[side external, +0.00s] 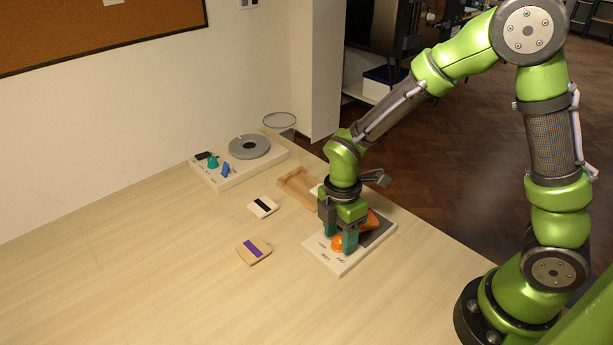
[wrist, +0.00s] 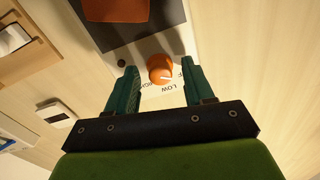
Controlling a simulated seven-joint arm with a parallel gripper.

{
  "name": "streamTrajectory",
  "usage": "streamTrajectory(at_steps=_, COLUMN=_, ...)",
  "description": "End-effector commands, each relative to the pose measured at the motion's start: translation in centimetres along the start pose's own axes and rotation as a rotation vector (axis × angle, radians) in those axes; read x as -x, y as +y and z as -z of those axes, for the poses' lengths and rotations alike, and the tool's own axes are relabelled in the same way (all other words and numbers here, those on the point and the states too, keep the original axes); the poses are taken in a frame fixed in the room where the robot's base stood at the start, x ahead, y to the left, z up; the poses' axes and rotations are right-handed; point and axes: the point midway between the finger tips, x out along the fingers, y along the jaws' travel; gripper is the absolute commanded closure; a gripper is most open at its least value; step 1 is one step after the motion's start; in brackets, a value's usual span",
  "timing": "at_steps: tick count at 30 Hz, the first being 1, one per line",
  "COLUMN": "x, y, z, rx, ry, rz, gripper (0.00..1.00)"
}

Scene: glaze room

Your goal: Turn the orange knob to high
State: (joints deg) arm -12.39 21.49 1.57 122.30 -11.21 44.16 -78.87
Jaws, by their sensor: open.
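The orange knob (wrist: 160,68) sits on a white panel and carries a pale pointer line. The words LOW and HIGH are printed near it, HIGH partly covered by a finger. In the wrist view my gripper (wrist: 158,78) is open, with one teal finger on each side of the knob; I cannot tell whether they touch it. In the side external view my gripper (side external: 337,243) is low over the panel (side external: 335,266), and the orange knob (side external: 337,244) shows partly between the fingers.
An orange object on a dark plate (side external: 380,230) is on the same unit. A wooden tray (side external: 297,188) lies behind. A second panel with a grey disc (side external: 249,147), a teal knob (side external: 212,162) and a blue piece stands further back. Two small blocks lie left; the front left table is clear.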

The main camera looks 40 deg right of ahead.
Motion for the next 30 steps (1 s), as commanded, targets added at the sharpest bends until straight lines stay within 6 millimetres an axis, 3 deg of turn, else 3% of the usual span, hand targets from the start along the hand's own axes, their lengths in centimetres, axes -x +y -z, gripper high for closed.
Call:
streamTrajectory(at_steps=1, x=0.02, y=0.0, z=0.0, rx=0.0, ry=0.0, rz=0.0, gripper=0.52)
streamTrajectory(at_steps=9, x=0.05, y=0.02, z=0.0, rx=0.0, ry=0.0, rz=-0.001, gripper=0.94)
streamTrajectory(at_steps=11, x=0.05, y=0.02, z=0.0, rx=0.001, ry=0.0, rz=-0.001, gripper=1.0)
streamTrajectory(at_steps=20, x=0.07, y=0.03, z=0.0, rx=-0.035, ry=0.002, rz=-0.001, gripper=1.0)
streamTrajectory(at_steps=30, x=0.06, y=-0.01, z=0.02, rx=-0.252, ry=0.009, rz=-0.001, gripper=1.0)
